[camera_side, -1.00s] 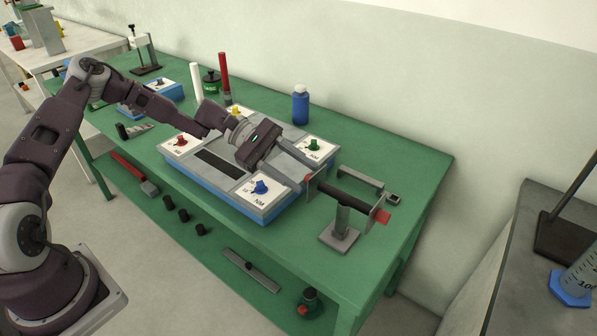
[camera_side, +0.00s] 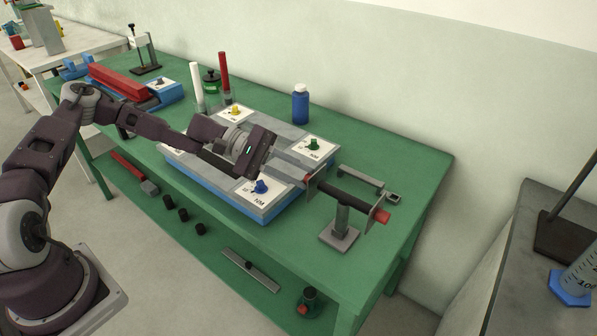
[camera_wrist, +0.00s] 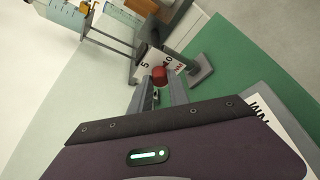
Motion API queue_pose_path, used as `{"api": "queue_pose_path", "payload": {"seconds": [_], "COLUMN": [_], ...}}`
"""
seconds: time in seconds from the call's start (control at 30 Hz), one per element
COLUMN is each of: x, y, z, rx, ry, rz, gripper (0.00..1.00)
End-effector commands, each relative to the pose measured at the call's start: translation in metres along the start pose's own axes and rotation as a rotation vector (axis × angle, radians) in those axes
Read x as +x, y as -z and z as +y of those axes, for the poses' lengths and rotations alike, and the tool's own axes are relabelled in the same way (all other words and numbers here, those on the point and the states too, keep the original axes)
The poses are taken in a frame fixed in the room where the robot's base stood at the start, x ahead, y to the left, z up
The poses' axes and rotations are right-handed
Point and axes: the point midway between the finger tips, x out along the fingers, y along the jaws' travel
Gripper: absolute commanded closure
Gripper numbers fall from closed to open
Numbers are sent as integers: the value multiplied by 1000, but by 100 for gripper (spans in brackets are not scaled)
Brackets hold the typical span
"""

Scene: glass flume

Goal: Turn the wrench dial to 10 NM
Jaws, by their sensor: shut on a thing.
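The wrench (camera_side: 343,190) is a dark bar held on a grey stand, with a red end on each side. Its dial is a white plate marked 5, 10 and NM (camera_wrist: 152,62), with a red knob (camera_wrist: 159,76) in front, seen in the wrist view. My gripper (camera_wrist: 160,92) is shut on this red knob, one finger on each side. In the side view my gripper (camera_side: 303,178) reaches over the panel to the wrench's left end, where the knob is mostly hidden by the fingers. I cannot tell which mark the dial points to.
A grey and blue panel (camera_side: 215,189) lies below my gripper, with blue (camera_side: 260,187), green (camera_side: 314,144) and yellow (camera_side: 235,110) knobs. A blue bottle (camera_side: 300,105) stands behind. The green table (camera_side: 400,160) is clear at the back right.

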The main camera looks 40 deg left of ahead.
Motion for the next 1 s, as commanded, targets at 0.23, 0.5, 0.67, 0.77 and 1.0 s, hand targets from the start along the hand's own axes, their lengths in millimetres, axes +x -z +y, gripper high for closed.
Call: {"api": "queue_pose_path", "payload": {"seconds": [0.23,0.5,0.67,0.77,1.0], "x": [0,0,0,-8,-56], "y": [0,0,0,1,1], "z": [0,0,0,0,0], "rx": [17,15,15,15,16], "ry": [-6,-5,-5,-6,-6], "rz": [1,0,0,3,5], "gripper": [100,56,56,56,56]}}
